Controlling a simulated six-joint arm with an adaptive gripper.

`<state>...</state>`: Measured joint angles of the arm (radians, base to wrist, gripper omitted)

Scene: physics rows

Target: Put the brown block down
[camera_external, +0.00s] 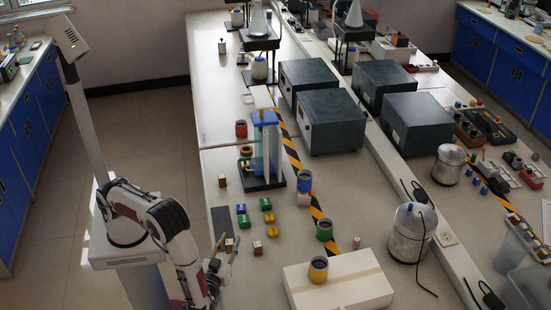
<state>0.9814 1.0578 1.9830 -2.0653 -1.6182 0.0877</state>
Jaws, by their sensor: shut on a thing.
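My gripper (226,253) is at the lower left, by the near left edge of the long white bench. It is shut on a small brown block (229,244), which shows at its fingertips. The block is small in the picture, and I cannot tell whether it touches the bench top or hangs just above it. Another small brownish block with a pale face (257,248) sits on the bench just right of my gripper. A similar small block (222,180) stands farther back near the left edge.
Several green and yellow blocks (266,204) lie right of a dark mat (221,222). A blue-topped apparatus (266,118) stands behind them. A white box (345,290) bearing a yellow cup (318,269) is at the front right. Bench top around (235,280) is clear.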

